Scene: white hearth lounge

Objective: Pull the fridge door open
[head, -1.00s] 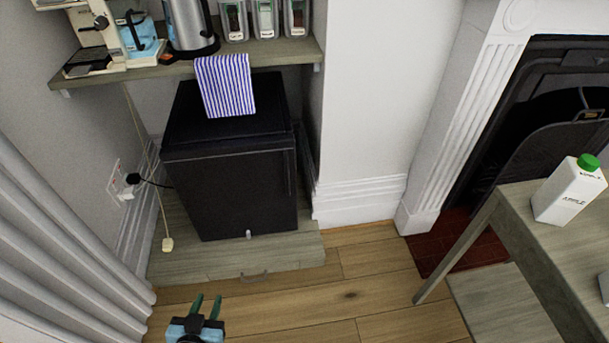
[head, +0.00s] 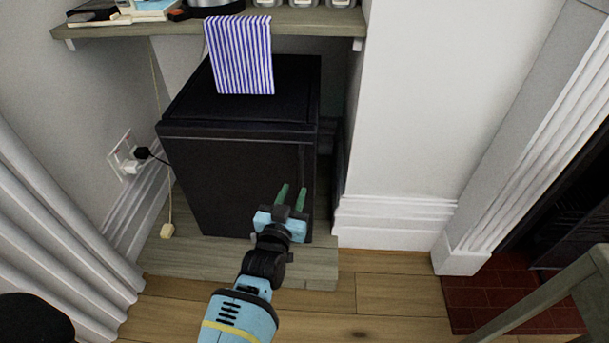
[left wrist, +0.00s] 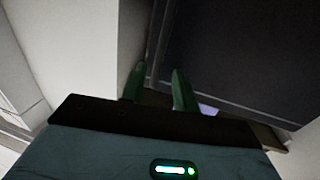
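The small black fridge (head: 230,185) stands under the shelf, and its door is shut. A thin vertical strip (head: 303,158) runs down near the right edge of the door. My left gripper (head: 292,192) is in front of the lower right part of the door, with its two green fingers apart and pointing at that edge. In the left wrist view the fingers (left wrist: 157,80) are apart beside the dark fridge front (left wrist: 235,55). I cannot tell whether they touch it. My right gripper is in neither view.
A striped cloth (head: 240,55) hangs from the shelf (head: 310,22) over the fridge top. The fridge stands on a low wooden platform (head: 195,258). White wall (head: 400,130) stands to the right, a socket with plug (head: 130,158) to the left. Wooden floor (head: 400,300) is clear in front.

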